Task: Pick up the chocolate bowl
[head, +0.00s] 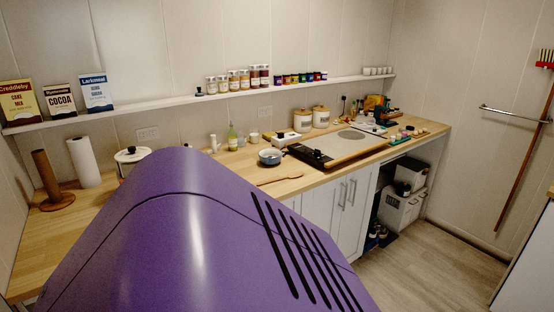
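A small blue-grey bowl (270,157) stands upright on the wooden counter (285,181), near its front edge and left of a dark-framed board. Something dark shows inside it, but it is too small to tell whether this is chocolate. No other bowl is clearly marked as the chocolate bowl. Neither of my grippers is in view. A purple part of my own body fills the lower middle and hides part of the counter.
A wooden spoon (281,179) lies in front of the bowl. Two lidded canisters (321,117) and a green bottle (232,137) stand behind it. A white lidded pot (132,158) and a paper roll (84,162) are at left. Floor (440,270) is clear at right.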

